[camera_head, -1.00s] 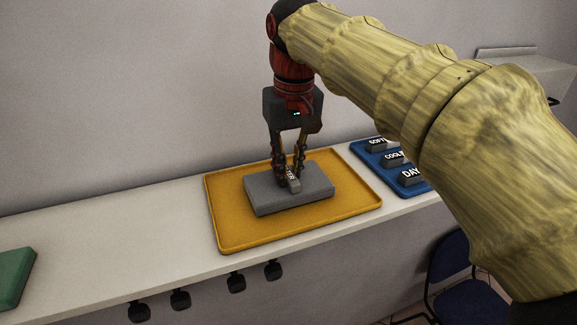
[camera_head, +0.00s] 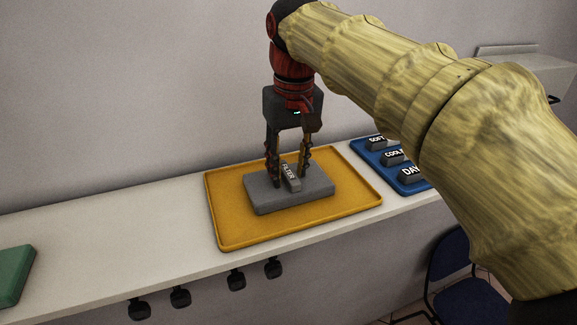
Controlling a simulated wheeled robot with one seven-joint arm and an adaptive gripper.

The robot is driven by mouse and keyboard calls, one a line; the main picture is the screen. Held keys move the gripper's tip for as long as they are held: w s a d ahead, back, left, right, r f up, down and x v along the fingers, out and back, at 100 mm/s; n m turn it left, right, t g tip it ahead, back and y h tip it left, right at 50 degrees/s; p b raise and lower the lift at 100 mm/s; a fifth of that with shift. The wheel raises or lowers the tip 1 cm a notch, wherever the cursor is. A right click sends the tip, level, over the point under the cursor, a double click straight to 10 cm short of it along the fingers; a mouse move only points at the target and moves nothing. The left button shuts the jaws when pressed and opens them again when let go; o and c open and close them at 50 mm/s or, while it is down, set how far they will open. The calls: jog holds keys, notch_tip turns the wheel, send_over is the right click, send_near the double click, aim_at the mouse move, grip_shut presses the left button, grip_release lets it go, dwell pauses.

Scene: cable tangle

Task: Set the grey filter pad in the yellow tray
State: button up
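The grey filter pad (camera_head: 318,188) lies flat inside the yellow tray (camera_head: 235,225), within its rim. A small raised grip labelled FILTER (camera_head: 290,176) stands on top of the pad. My gripper (camera_head: 289,180) is open, pointing down over the pad. Its fingers stand on either side of the grip with visible gaps, and their tips are low, close to the pad's top. I cannot tell whether the tips touch the pad.
A blue tray (camera_head: 360,151) with several dark labelled blocks stands to the right, partly behind my arm. A green object (camera_head: 15,277) sits at the far left of the white shelf (camera_head: 120,240). Black knobs (camera_head: 236,281) hang below the front edge. A blue chair (camera_head: 470,298) stands lower right.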

aim_at(291, 176)
notch_tip(291, 176, up, 12)
jog(key=s, duration=0.1)
jog(key=shift+s+d, duration=0.15)
jog(key=shift+d, duration=0.05)
